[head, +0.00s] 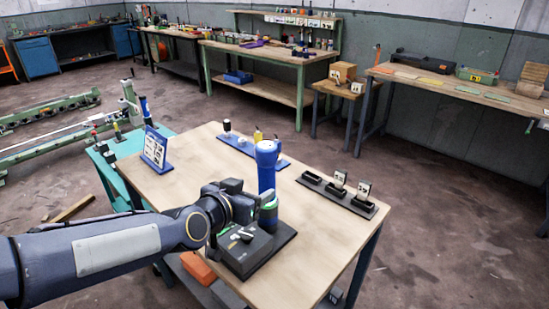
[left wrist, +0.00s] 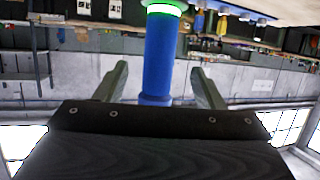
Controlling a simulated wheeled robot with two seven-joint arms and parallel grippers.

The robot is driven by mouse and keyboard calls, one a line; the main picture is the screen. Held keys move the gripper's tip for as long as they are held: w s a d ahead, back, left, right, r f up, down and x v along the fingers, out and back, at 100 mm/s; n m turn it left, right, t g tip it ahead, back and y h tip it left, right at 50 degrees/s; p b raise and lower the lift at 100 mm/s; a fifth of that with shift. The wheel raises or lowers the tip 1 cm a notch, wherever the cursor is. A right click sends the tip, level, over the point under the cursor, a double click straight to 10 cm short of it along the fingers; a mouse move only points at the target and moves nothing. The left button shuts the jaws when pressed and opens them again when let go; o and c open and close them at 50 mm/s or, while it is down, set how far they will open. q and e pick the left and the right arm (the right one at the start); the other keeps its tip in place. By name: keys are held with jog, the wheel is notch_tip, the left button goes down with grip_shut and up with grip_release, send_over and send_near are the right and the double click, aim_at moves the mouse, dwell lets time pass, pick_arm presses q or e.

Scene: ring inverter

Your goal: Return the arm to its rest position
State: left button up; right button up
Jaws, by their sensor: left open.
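A blue upright cylinder (head: 267,165) with a rounded top stands on a black base (head: 285,235) on the wooden table. A green glowing ring (head: 269,203) is low on it. In the left wrist view the blue cylinder (left wrist: 158,60) and the green ring (left wrist: 165,9) also show. My left gripper (left wrist: 158,85) is open, with a finger on each side of the cylinder and visible gaps between. In the head view my left arm (head: 110,250) reaches in from the left, and its gripper (head: 262,205) is beside the cylinder, partly hidden. My right gripper is not in view.
The table (head: 310,270) also holds a blue-framed sign (head: 155,149), a blue tray (head: 235,143) with small items, and a black tray (head: 338,196) with small cards. The table's right front is clear.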

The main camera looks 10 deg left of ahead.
pick_arm(q)
jog(key=s+a+f+n+g, duration=0.1)
jog(key=s+a+f+g, duration=0.1)
jog(key=s, duration=0.6)
jog(key=s+a+f+n+g+p, duration=0.1)
jog(key=s+a+f+n+g, duration=0.1)
jog(key=s, duration=0.7)
jog(key=s+a+f+n+g+p, duration=0.1)
jog(key=s+a+f+n+g, duration=0.1)
jog(key=s, duration=0.6)
jog(key=shift+s+a+f+g+y, duration=0.2)
jog(key=shift+s+a+g+y, duration=0.25)
jog(key=shift+g, duration=0.35)
